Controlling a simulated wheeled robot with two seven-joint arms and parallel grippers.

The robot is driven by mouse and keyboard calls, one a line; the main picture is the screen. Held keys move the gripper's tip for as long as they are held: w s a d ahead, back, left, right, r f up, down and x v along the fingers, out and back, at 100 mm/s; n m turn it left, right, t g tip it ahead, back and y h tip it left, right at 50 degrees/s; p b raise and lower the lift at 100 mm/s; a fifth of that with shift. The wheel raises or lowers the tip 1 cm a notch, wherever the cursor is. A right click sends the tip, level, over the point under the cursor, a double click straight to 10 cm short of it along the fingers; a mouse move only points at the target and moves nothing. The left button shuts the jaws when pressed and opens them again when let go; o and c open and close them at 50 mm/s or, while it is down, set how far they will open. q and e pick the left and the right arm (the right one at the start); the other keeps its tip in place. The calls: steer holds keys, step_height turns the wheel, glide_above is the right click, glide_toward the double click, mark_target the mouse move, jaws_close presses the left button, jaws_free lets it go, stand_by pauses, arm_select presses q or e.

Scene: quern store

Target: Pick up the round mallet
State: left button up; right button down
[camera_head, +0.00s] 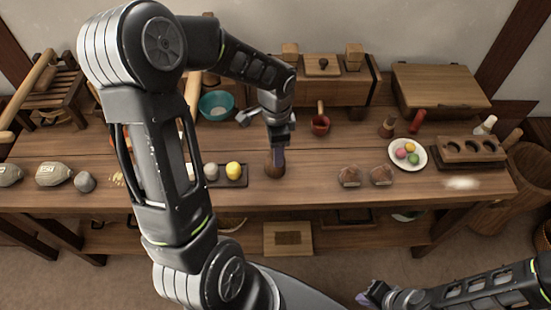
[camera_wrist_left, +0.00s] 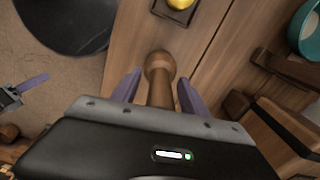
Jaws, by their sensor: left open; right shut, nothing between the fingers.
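A brown wooden round-ended piece that looks like the round mallet (camera_head: 275,169) stands near the front edge of the workbench, partly hidden by my left gripper (camera_head: 278,150). In the left wrist view, the mallet's rounded end (camera_wrist_left: 160,65) and its handle lie between the two purple fingers of my left gripper (camera_wrist_left: 157,90). The fingers are open, with a gap on each side of the handle. My right gripper (camera_head: 372,293) is shut and empty, low in front of the bench. It also shows at the left of the left wrist view (camera_wrist_left: 31,84).
A dark tray (camera_head: 240,183) with a yellow ball is just left of the mallet. Two brown lumps (camera_head: 349,176) sit to the right, before a white plate (camera_head: 423,163) of coloured balls.

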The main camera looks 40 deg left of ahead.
arm_select(q)
steer(key=shift+c, duration=0.4)
jaws_close()
